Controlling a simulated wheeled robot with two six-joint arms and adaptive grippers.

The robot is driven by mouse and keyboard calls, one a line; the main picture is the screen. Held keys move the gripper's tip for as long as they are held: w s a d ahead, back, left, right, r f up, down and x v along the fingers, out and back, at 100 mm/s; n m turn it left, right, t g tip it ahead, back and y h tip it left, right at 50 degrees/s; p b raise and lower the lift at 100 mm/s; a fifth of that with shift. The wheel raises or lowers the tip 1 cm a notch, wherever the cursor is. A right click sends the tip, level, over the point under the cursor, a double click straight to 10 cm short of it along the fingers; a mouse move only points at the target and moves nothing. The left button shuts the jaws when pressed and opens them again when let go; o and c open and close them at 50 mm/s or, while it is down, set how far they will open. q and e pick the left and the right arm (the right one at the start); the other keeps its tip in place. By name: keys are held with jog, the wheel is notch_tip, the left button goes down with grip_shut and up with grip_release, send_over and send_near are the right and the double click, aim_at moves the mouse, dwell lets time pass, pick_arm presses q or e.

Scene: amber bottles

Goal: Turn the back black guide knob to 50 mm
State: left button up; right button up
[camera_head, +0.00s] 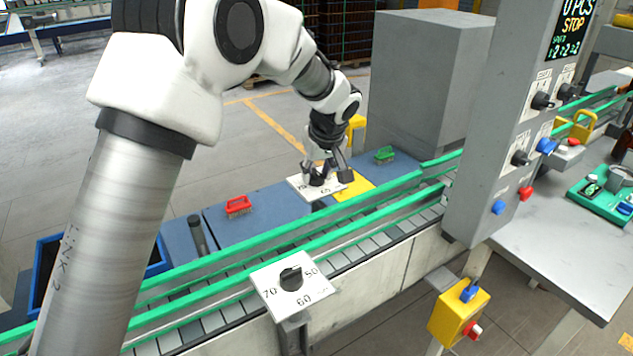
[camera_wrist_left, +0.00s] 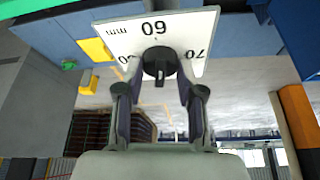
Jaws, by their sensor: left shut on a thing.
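The back black guide knob (camera_wrist_left: 160,64) sits on a white dial plate (camera_wrist_left: 190,22) marked 60 and 70, with the left number partly hidden. In the wrist view the fingers of my left gripper (camera_wrist_left: 160,84) close on the knob from both sides. In the head view my left gripper (camera_head: 326,170) is down at the back dial plate (camera_head: 300,184), beyond the conveyor, and largely covers the knob. Which number the knob points to cannot be read clearly. My right gripper is not in view.
A front black knob (camera_head: 291,278) sits on a plate (camera_head: 268,286) marked 50, 60 and 70. Green conveyor rails (camera_head: 230,260) run between the dials. A red brush (camera_head: 238,206) and a green brush (camera_head: 384,154) lie on blue surfaces. A grey control panel (camera_head: 480,140) stands at right.

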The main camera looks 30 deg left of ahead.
pick_arm(q)
jog(key=shift+f+n+g, duration=0.3)
jog(key=shift+n+g, duration=0.1)
jog(key=shift+n, duration=0.6)
jog(key=shift+r+n+g+y, duration=0.1)
jog(key=shift+n+g+y, duration=0.25)
jog(key=shift+n, duration=0.55)
jog(key=shift+n+g, duration=0.25)
jog(key=shift+n, duration=0.65)
jog(key=n+g+p, duration=0.1)
jog(key=n, duration=0.1)
jog(key=shift+w+r+n+y, duration=0.1)
jog(key=shift+n+y, duration=0.15)
jog(key=shift+n, duration=0.15)
jog(key=n+g+p, duration=0.1)
jog(key=n+p, duration=0.1)
jog(key=shift+n, duration=0.3)
jog(key=n+p, duration=0.1)
jog(key=n+g+p, duration=0.1)
jog(key=n, duration=0.1)
jog(key=shift+w+r+n+g+h+p, duration=0.1)
jog(key=shift+w+n+g+h+p, duration=0.05)
jog(key=shift+n+g+h+p, duration=0.2)
jog(key=n+g+h+p, duration=0.1)
jog(key=n+p, duration=0.1)
jog(key=n, duration=0.1)
jog(key=shift+w+f+n+h+p, duration=0.1)
jog(key=shift+f+n+h+p, duration=0.15)
jog(key=shift+n+p, duration=0.7)
jog(key=shift+n, duration=0.3)
